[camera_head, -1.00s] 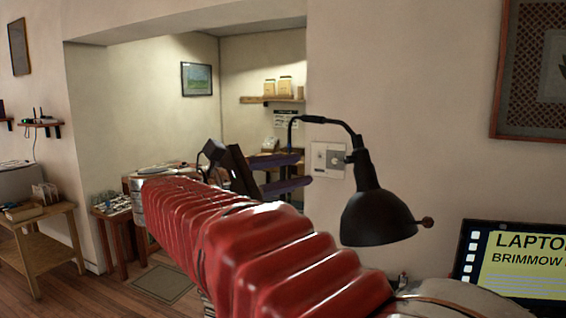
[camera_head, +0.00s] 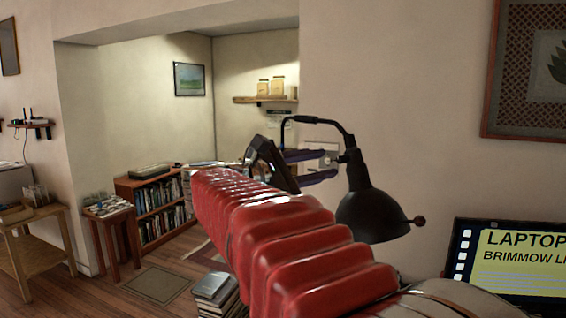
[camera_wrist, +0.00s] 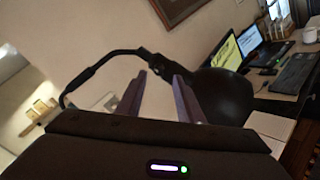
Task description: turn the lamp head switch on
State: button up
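The black desk lamp's head (camera_head: 368,214) hangs at the right of the head view, with no glow showing. A small reddish-brown knob (camera_head: 419,220), apparently its switch, sticks out at the right of the shade. My gripper (camera_head: 332,163) is open and empty, left of the lamp's joint and above the shade, on the side away from the knob. In the wrist view the two fingers (camera_wrist: 160,76) stand apart. The lamp head (camera_wrist: 224,96) is just right of them, and the lamp's curved arm (camera_wrist: 105,54) passes behind them. The knob is hidden there.
A light wall plate (camera_head: 325,150) is partly covered by my fingers. A laptop (camera_head: 512,258) stands right of and below the lamp. A stack of books (camera_head: 215,290) is on the floor and a bookshelf (camera_head: 163,206) behind it.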

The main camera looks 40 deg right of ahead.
aim_at(339, 161)
jog(key=shift+s+d, duration=0.15)
jog(key=shift+d, duration=1.05)
jog(key=shift+s+d, duration=0.15)
jog(key=shift+d, duration=1)
